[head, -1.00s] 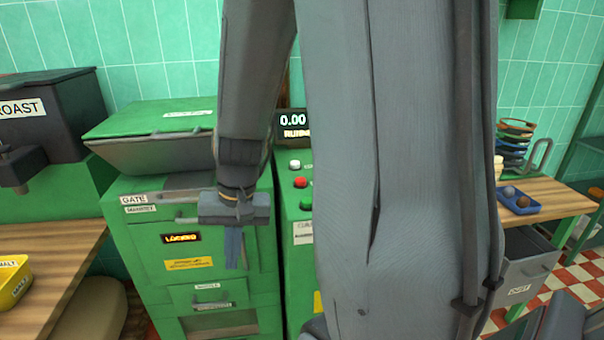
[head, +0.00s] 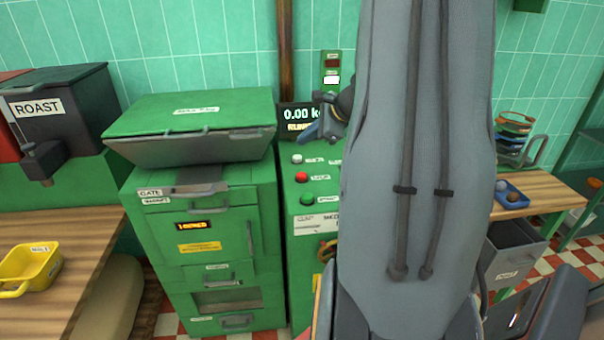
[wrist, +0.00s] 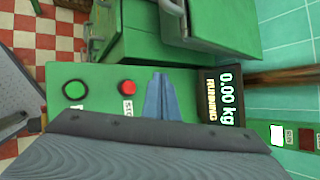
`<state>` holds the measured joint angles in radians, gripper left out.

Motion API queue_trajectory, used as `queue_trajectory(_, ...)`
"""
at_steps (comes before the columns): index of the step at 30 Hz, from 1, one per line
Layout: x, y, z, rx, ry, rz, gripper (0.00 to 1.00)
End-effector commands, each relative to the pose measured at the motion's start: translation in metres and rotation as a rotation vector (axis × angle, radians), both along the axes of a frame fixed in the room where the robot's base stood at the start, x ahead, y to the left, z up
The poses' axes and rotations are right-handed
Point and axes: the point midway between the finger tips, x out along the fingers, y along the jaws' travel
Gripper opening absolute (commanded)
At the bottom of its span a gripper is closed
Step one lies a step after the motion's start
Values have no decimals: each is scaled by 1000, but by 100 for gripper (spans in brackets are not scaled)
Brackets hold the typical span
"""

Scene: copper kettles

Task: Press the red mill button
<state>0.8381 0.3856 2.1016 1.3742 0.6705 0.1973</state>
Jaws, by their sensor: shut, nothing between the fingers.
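The red button (head: 301,177) sits on the sloping top of the green control panel (head: 326,160), between a white button (head: 297,159) and a green button (head: 307,199). In the wrist view the red button (wrist: 128,87) shows clear beside a partly hidden label, with the green button (wrist: 74,90) farther left. My gripper (head: 307,137) is shut and empty, above the panel's back part near the display. In the wrist view its closed fingers (wrist: 158,76) lie to the right of the red button and apart from it. The white button is not visible there.
The display (head: 301,117) reads 0.00 kg and RUNNING. A green cabinet with a sloped lid (head: 190,113) stands left of the panel. A wooden counter with a yellow tray (head: 30,270) is at left. My arm hides the panel's right side.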

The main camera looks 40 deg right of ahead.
Motion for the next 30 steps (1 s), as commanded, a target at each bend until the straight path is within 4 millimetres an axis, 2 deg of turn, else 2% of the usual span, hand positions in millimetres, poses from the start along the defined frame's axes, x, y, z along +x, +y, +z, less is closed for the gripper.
queue_trajectory(11, 0, 1, -8, -1, 1, 2, 0)
queue_trajectory(30, 1, 1, -82, -2, 1, 1, 0)
